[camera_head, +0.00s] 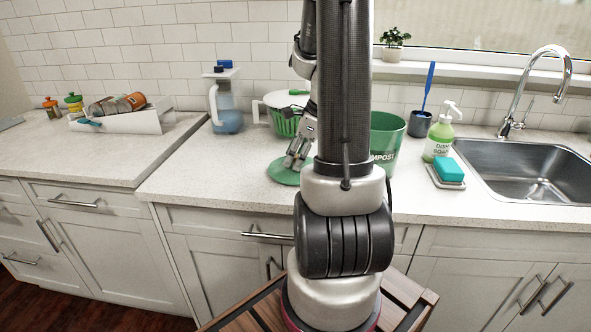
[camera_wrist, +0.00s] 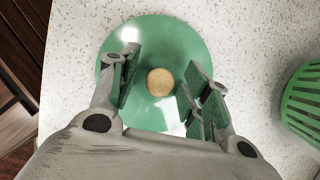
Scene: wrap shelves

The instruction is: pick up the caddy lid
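The caddy lid (camera_wrist: 152,38) is a round, shiny green disc with a pale wooden knob (camera_wrist: 160,82) at its middle. It lies on the speckled counter, and its left part shows in the head view (camera_head: 279,177) beside my arm. My gripper (camera_wrist: 161,75) is open over the lid, pointing down. In the wrist view one finger is on each side of the knob, with a gap on both sides. In the head view my gripper (camera_head: 294,163) is low over the lid; the knob is hidden there. The green compost caddy (camera_head: 387,137) stands to the right, partly behind my arm.
A green basket (camera_head: 285,124) stands behind the lid and shows at the wrist view's right edge (camera_wrist: 303,103). A pitcher (camera_head: 226,112), soap bottle (camera_head: 438,138), sponge (camera_head: 449,170) and sink (camera_head: 520,165) are around. The counter left of the lid is clear.

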